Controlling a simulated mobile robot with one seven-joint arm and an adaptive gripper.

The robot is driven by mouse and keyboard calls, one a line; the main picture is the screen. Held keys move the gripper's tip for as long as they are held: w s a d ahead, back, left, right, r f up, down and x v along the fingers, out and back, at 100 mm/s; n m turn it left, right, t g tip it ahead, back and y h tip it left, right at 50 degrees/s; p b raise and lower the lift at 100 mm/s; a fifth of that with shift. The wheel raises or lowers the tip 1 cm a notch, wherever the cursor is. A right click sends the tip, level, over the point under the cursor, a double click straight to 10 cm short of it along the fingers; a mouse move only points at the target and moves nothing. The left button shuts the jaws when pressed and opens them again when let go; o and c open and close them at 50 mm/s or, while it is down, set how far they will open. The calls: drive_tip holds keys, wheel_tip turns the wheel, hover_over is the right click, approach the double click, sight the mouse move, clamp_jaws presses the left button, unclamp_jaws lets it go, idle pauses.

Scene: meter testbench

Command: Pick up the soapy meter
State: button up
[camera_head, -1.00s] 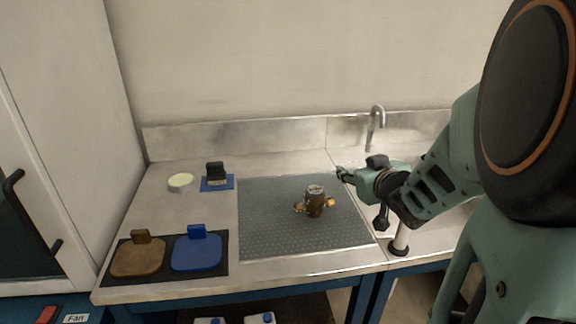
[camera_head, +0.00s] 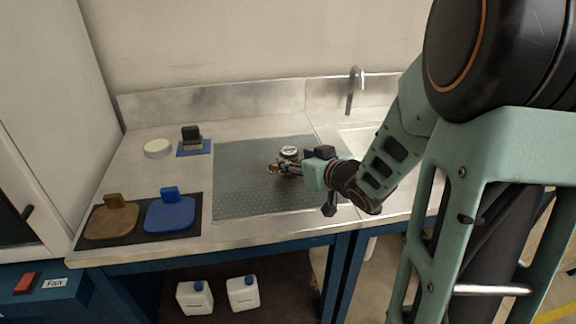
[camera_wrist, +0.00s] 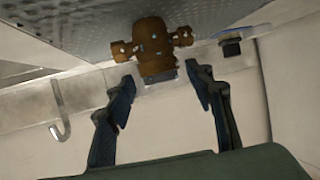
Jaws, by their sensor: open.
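The meter (camera_head: 289,153), brown with brass-coloured pipe ends and a pale round top, stands on the grey dotted mat (camera_head: 240,195). My gripper (camera_head: 284,168) is at the meter in the head view and partly hides its body. In the wrist view, the brown meter (camera_wrist: 152,38) hangs in from the top of the picture. There my gripper (camera_wrist: 160,76) is open, with one finger to each side below the meter's body and nothing clasped between them. I cannot tell whether a finger touches it.
Brown (camera_head: 112,218) and blue (camera_head: 170,212) paddle-like pieces lie on a dark pad at front left. A pale round dish (camera_head: 157,148) and a black-handled brush (camera_head: 192,139) sit behind them. A faucet (camera_head: 355,92) stands at the back right.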

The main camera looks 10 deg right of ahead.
sight(293, 158)
drive_tip(key=b+x, duration=0.1)
drive_tip(key=x, duration=0.4)
drive_tip(key=shift+w+d, duration=0.1)
drive_tip(key=c, duration=1.3)
clamp_jaws()
drive_tip(key=shift+r, duration=0.15)
